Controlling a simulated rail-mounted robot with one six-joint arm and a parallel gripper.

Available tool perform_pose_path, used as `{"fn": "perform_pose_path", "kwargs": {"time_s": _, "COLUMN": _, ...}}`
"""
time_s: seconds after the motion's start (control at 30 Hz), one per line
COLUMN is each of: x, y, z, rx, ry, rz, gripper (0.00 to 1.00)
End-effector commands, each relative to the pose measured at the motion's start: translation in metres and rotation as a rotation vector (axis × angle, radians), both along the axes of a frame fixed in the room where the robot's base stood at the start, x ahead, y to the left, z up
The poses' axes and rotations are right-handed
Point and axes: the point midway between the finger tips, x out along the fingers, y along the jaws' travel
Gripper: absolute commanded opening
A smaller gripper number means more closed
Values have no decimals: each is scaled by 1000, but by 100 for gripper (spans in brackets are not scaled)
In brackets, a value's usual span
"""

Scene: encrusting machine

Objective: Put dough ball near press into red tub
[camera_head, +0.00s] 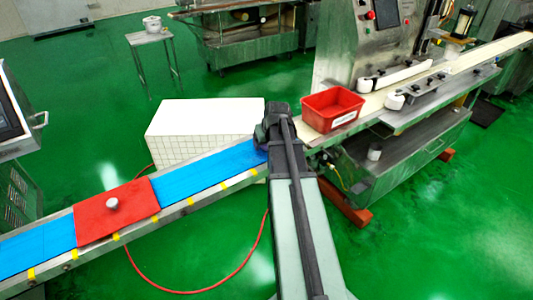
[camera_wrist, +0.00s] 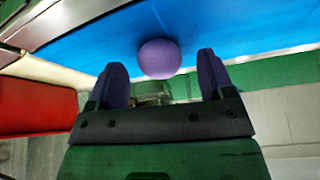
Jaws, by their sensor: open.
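A round dough ball (camera_wrist: 160,58), looking purple in the shade, rests on the blue belt (camera_wrist: 225,25) in the wrist view. My gripper (camera_wrist: 161,66) is open, with one finger on each side of the ball's near part; I see gaps between fingers and ball. In the head view my arm hides this ball and the gripper's fingertips. The red tub (camera_head: 332,107) stands on the conveyor just right of my arm, in front of the steel press (camera_head: 345,45). I see no ball in it. Another pale ball (camera_head: 112,204) sits on the red mat (camera_head: 90,228) at the left.
A red surface (camera_wrist: 35,105) fills the left of the wrist view; I cannot tell surely what it is. A white tiled block (camera_head: 205,118) stands behind the belt. White knobs and steel plates line the conveyor right of the tub. Green floor lies around.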

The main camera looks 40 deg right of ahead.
Motion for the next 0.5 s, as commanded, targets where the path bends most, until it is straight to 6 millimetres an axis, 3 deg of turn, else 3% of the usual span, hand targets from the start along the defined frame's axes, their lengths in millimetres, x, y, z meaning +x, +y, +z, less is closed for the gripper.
{"fn": "perform_pose_path", "kwargs": {"time_s": 0.03, "x": 4, "y": -2, "z": -15, "rx": 0, "ry": 0, "rz": 0, "gripper": 75}}
{"fn": "perform_pose_path", "kwargs": {"time_s": 0.27, "x": 5, "y": -1, "z": -11, "rx": 0, "ry": 0, "rz": 1, "gripper": 75}}
{"fn": "perform_pose_path", "kwargs": {"time_s": 0.5, "x": 5, "y": -1, "z": -11, "rx": 0, "ry": 0, "rz": 1, "gripper": 38}}
